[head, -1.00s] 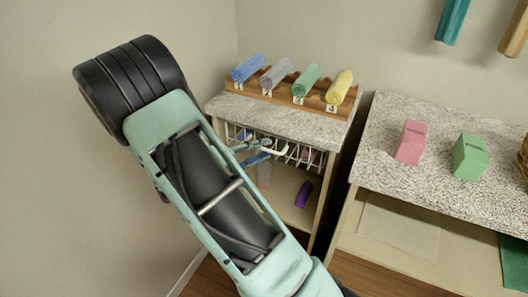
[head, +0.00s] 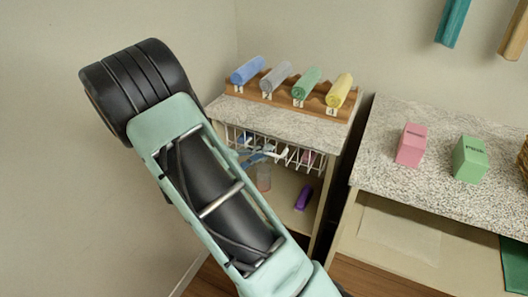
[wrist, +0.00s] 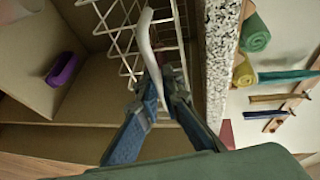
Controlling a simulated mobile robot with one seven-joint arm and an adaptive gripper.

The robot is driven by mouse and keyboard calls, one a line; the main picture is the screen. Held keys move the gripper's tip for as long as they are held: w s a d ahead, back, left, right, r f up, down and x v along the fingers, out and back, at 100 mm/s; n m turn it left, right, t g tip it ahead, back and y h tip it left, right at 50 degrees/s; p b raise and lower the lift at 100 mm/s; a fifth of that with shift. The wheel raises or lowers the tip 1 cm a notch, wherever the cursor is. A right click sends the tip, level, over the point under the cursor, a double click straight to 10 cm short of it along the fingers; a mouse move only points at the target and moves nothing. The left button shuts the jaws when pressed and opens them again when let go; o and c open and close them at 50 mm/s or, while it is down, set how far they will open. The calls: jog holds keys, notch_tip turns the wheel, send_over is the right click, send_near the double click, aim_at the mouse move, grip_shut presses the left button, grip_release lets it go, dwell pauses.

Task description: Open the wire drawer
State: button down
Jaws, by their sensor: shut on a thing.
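The white wire drawer (head: 308,158) sits under the speckled top of the small shelf unit in the head view. In the wrist view its wire grid (wrist: 122,42) fills the upper middle, with a white curved handle (wrist: 145,35) running down from the top. My gripper (wrist: 163,88) has its blue fingers closed around the lower part of this handle. In the head view my gripper (head: 260,154) shows small at the drawer front, partly hidden by my arm. How far the drawer stands out is hard to tell.
Rolled towels, blue (head: 247,70), grey, green and yellow (head: 339,90), lie on a wooden rack on the unit. A purple item (head: 303,197) lies on the shelf below. A counter at right holds pink (head: 411,146) and green (head: 470,160) blocks. Wall stands close behind my arm.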

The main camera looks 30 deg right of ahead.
jog(key=shift+a, duration=0.1)
jog(key=s+a+p, duration=1)
jog(key=s+a, duration=0.3)
jog(key=a, duration=0.4)
jog(key=shift+s, duration=0.2)
jog(key=shift+a, duration=0.1)
jog(key=c, duration=2.1)
grip_release()
jog(key=v, duration=1.2)
